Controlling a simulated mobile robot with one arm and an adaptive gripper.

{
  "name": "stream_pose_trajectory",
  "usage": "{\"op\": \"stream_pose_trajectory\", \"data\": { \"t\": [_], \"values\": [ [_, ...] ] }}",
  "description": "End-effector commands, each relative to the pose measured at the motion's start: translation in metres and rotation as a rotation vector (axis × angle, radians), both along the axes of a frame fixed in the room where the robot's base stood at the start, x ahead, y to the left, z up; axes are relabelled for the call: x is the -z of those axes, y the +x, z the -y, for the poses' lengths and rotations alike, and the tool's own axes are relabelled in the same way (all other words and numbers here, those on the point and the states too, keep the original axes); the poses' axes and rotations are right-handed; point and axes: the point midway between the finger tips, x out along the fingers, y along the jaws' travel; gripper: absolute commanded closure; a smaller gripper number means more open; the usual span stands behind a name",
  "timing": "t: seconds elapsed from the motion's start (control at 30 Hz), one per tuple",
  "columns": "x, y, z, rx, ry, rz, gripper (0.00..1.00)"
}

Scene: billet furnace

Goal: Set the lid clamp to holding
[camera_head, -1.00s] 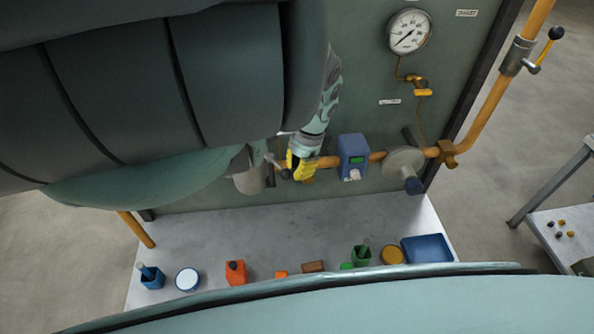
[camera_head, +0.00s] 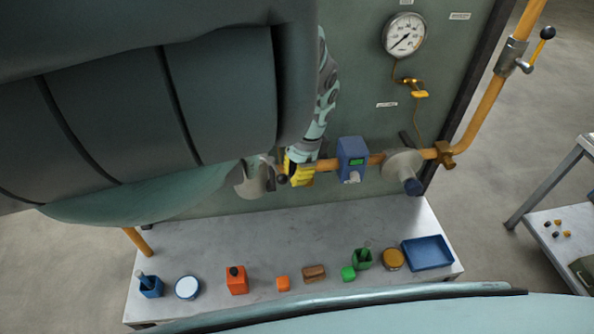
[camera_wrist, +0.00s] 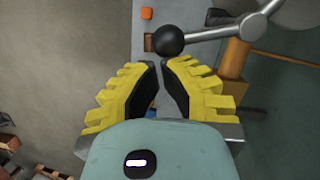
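A lever with a black ball knob (camera_wrist: 165,40) on a grey rod (camera_wrist: 218,32) shows at the top of the wrist view. In the head view the knob (camera_head: 282,180) is beside my gripper, near a grey round body (camera_head: 254,178) on the orange pipe. No readable label shows whether this is the lid clamp. My gripper (camera_wrist: 158,66) has yellow fingers with dark pads, a narrow gap between them and nothing held. The knob is just beyond the fingertips; contact cannot be told. My gripper (camera_head: 298,174) partly hides the pipe in the head view. My arm hides the upper left.
A blue meter box (camera_head: 352,158), a grey flanged valve (camera_head: 402,166) and a pressure gauge (camera_head: 404,36) are right of my gripper. A bench (camera_head: 300,235) below carries small items and a blue tray (camera_head: 427,252). A lever valve (camera_head: 512,58) is on the right pipe.

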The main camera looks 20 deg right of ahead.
Motion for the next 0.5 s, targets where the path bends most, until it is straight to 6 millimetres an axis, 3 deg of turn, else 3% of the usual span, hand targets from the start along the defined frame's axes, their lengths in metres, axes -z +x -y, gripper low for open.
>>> {"op": "stream_pose_trajectory", "data": {
  "t": [0.3, 0.5],
  "values": [
    [-0.004, 0.001, 0.032, -0.001, -0.008, 0.004, 1.00],
    [-0.034, 0.004, 0.032, -0.007, 0.001, 0.008, 1.00]
  ]
}}
